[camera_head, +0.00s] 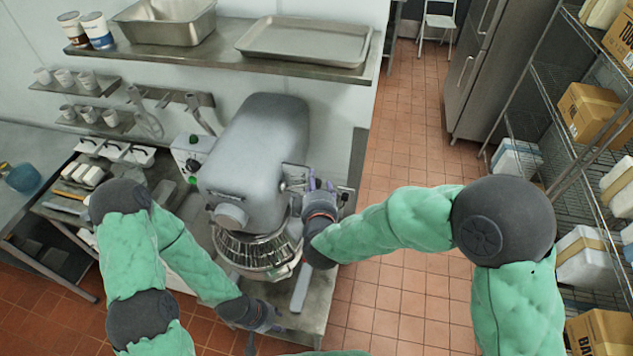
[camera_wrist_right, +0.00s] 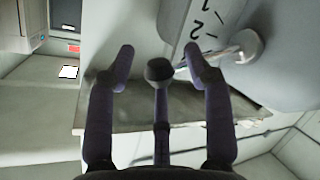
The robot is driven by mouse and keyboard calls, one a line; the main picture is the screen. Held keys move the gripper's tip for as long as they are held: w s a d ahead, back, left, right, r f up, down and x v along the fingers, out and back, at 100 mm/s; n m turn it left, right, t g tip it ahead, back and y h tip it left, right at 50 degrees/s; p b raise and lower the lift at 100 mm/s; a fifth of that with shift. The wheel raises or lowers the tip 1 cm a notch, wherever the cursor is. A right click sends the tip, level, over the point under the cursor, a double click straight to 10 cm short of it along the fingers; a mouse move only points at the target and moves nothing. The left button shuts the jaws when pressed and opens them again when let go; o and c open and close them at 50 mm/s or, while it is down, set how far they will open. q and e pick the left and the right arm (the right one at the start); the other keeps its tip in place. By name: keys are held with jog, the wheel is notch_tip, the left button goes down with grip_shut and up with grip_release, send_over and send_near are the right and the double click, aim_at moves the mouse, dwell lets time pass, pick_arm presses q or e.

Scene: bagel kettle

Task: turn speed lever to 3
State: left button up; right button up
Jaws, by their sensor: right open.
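The grey stand mixer (camera_head: 255,150) stands on the steel table, its wire bowl guard (camera_head: 258,252) below the head. The speed lever (camera_wrist_right: 212,56) is a metal rod from a round pivot on the mixer's side, ending at a dark knob (camera_wrist_right: 159,69). A pale scale plate (camera_wrist_right: 196,28) shows 2 and 1 beside the rod. My right gripper (camera_head: 321,183) is at the mixer's right side; in the right wrist view it (camera_wrist_right: 159,54) is open, with the knob between its fingers. I cannot tell whether they touch. My left gripper (camera_head: 268,322) is low, by the table's front; its jaw state is unclear.
A steel shelf (camera_head: 225,52) with a tray (camera_head: 305,40) and a deep pan (camera_head: 163,22) is above the mixer. Small wall racks and a side counter lie to the left. A wire rack (camera_head: 560,110) with boxes stands at the right. Tiled floor between is clear.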

jog(key=v, duration=1)
jog(key=shift+s+r, duration=0.15)
jog(key=shift+s, duration=0.1)
notch_tip(320, 180, down, 35)
jog(key=d+m+g+y+b, duration=0.25)
jog(key=m+g+b, duration=0.3)
jog(key=b, duration=1.05)
jog(key=s+d+f+m+g+b, duration=0.1)
jog(key=s+f+b, duration=0.3)
jog(key=f, duration=0.6)
jog(key=s+d+f+m+g+y+b, duration=0.1)
jog(key=s+f+m+g+b, duration=0.2)
jog(key=f, duration=0.8)
jog(key=s+d+f+m+g+y+b, duration=0.1)
jog(key=s+f+m+g+b, duration=0.1)
jog(key=s+f+g+b, duration=0.2)
jog(key=s+f+b, duration=0.3)
jog(key=f, duration=0.4)
jog(key=shift+b, duration=0.35)
jog(key=shift+s+f+g, duration=0.1)
jog(key=shift+f+g, duration=0.05)
jog(key=shift+g, duration=0.1)
